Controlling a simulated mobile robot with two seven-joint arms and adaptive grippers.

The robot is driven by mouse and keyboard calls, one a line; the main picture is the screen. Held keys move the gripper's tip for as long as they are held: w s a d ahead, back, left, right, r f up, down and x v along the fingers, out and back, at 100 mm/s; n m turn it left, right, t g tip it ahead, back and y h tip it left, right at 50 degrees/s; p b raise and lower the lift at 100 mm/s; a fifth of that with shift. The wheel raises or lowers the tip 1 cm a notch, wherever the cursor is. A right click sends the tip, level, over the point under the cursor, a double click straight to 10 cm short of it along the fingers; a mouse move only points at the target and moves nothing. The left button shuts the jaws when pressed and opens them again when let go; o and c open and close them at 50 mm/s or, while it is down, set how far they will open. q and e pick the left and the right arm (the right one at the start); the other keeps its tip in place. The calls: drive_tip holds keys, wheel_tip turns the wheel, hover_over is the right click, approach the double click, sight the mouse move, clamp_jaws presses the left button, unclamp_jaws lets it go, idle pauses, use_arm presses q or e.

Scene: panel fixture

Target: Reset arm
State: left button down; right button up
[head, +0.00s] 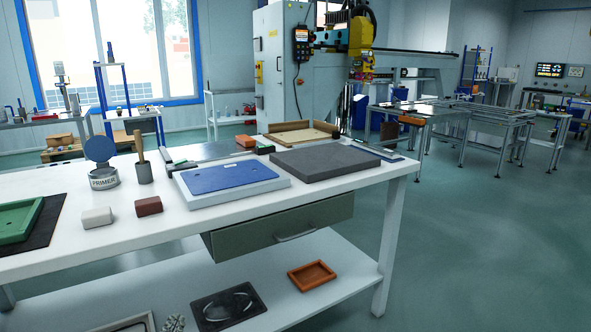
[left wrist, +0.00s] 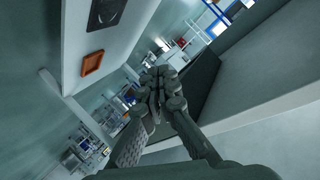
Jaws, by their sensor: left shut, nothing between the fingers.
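My left gripper (left wrist: 160,88) shows in the left wrist view, its fingers together with nothing between them. It is beside the dark drawer (left wrist: 203,82) under the bench top; I cannot tell whether it touches. I cannot make out either gripper in the head view. The head view shows the grey-green drawer (head: 280,228) with its handle (head: 296,235) under the front edge of the white bench (head: 345,185).
A blue panel in a white frame (head: 235,200), a grey slab (head: 322,162), a primer tin (head: 103,179) and blocks are on the bench. The lower shelf (head: 262,285) holds an orange tray (head: 311,275) and black plate (head: 228,306). Floor at the right (head: 490,240) is clear.

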use_arm(q)
drive_tip(key=s+f+n+g, duration=0.1)
drive_tip(key=s+f+g, duration=0.4)
drive_tip(key=s+f, duration=0.5)
drive_tip(key=s+f+n+g, duration=0.2)
drive_tip(key=s+f+g, duration=0.3)
drive_tip(key=s+f, duration=0.5)
drive_tip(key=s, duration=0.7)
drive_tip(key=shift+s+a+n+g+h, duration=0.3)
drive_tip(key=shift+s+a+h, duration=0.05)
drive_tip(key=shift+h, duration=0.05)
